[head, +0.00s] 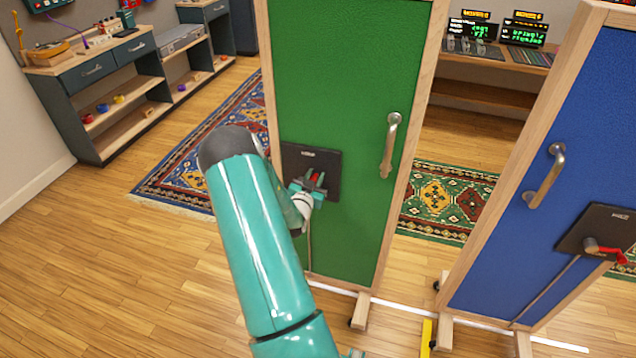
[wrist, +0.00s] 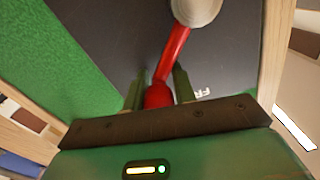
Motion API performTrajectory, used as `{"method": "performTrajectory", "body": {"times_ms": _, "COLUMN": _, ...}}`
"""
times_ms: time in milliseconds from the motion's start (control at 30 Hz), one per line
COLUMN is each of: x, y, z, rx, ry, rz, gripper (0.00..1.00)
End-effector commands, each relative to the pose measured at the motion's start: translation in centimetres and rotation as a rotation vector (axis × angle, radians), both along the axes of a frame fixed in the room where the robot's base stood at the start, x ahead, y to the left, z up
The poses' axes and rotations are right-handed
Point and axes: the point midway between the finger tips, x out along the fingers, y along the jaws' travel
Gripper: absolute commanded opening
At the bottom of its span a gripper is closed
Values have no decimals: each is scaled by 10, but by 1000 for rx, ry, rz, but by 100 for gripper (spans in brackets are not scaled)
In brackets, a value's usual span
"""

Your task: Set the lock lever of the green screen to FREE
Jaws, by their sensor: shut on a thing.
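The green screen (head: 345,80) stands upright in a wooden frame ahead of me. A dark lock plate (head: 328,160) is on its lower left part. In the wrist view the red lock lever (wrist: 176,52) runs from a pale round hub (wrist: 197,10) down to a thicker red end. My gripper (wrist: 160,92) is shut on that red end, with a finger on each side. Part of a white label, "FR" (wrist: 203,92), shows on the plate to the right of the lever. In the head view my gripper (head: 308,186) covers much of the lever.
A metal handle (head: 390,145) is on the right side of the green screen. A blue screen (head: 540,230) with its own red lever (head: 612,252) stands to the right. Shelves (head: 120,95) are at the back left. The wooden floor at left is clear.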

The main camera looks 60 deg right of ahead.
Motion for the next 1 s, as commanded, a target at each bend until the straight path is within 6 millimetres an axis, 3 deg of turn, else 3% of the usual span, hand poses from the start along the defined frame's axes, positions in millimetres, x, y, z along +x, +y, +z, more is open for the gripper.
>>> {"method": "performTrajectory", "body": {"times_ms": 500, "x": 25, "y": 7, "z": 13, "rx": -55, "ry": 409, "rz": -1, "gripper": 0}}
{"method": "performTrajectory", "body": {"times_ms": 1000, "x": 33, "y": 8, "z": 15, "rx": -70, "ry": 518, "rz": -1, "gripper": 0}}
